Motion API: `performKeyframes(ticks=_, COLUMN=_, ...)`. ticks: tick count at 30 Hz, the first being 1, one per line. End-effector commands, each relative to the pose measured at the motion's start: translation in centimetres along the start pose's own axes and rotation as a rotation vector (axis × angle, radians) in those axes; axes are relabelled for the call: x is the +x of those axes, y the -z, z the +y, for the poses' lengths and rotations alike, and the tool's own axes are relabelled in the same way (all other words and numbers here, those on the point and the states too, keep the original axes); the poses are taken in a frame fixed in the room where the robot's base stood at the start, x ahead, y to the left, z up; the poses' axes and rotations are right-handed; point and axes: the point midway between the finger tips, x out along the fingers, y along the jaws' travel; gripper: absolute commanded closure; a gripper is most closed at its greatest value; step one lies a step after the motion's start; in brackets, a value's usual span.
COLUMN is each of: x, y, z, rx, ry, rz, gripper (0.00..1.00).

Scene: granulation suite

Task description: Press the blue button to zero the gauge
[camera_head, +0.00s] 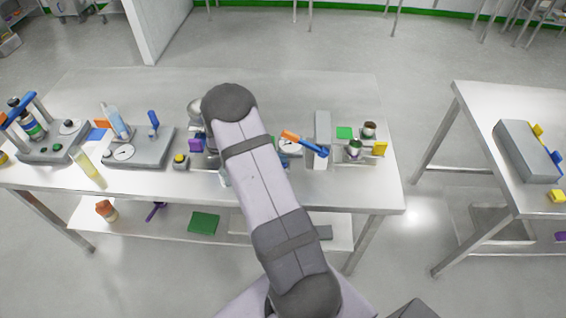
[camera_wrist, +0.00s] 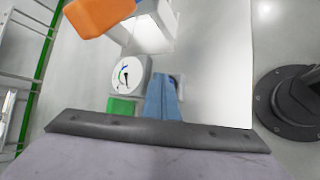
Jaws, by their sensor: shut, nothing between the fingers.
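The gauge, a round white dial with a dark needle (camera_wrist: 125,77) on a pale housing, shows in the wrist view left of the fingertips. In the head view the dial (camera_head: 289,148) shows just right of my arm. My gripper (camera_wrist: 164,78) is shut, its blue fingers together and empty. In the head view the arm hides most of it. I cannot make out the blue button clearly. A small dark bluish patch (camera_wrist: 178,80) shows right beside the fingertips, partly hidden by them. I cannot tell whether they touch it.
A grey upright block (camera_head: 322,127) and small jars stand further right. A green block (camera_wrist: 121,106) lies beside the gauge. The near table strip (camera_wrist: 225,75) is bare.

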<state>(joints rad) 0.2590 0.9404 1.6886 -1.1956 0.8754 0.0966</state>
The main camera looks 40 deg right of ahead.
Motion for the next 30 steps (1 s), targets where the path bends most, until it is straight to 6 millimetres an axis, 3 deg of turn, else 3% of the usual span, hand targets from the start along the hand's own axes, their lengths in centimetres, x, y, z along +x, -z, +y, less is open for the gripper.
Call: performKeyframes(ticks=30, x=-1.2, y=-0.9, z=0.9, rx=0.0, ry=0.001, rz=0.0, gripper=1.0)
